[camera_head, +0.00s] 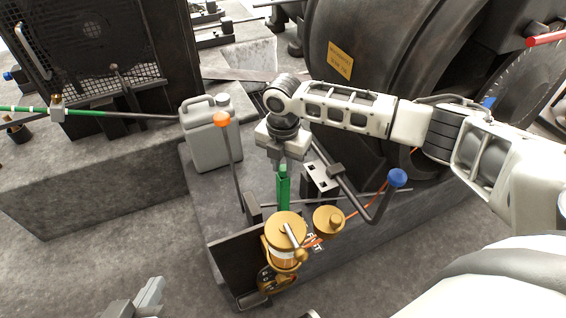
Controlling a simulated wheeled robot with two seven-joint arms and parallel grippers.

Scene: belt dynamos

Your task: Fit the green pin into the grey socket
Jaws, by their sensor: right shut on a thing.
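My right gripper (284,158) points down and is shut on the upper end of the green pin (283,192). The pin is upright, and its lower end shows just behind the brass canister's lid. A light grey block with dark holes (320,180) stands just to the right of the pin; I cannot tell whether it is the grey socket. I cannot tell whether the pin touches anything below. My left gripper (138,300) is partly in view at the bottom edge, away from the pin; its opening is unclear.
A brass canister (284,228) and a smaller brass cap (328,220) stand in front of the pin. An orange-knobbed lever (222,120) rises left of it, a blue-knobbed lever (397,178) right. A grey jug (212,140) stands behind left. A large dark wheel housing (385,45) fills the back.

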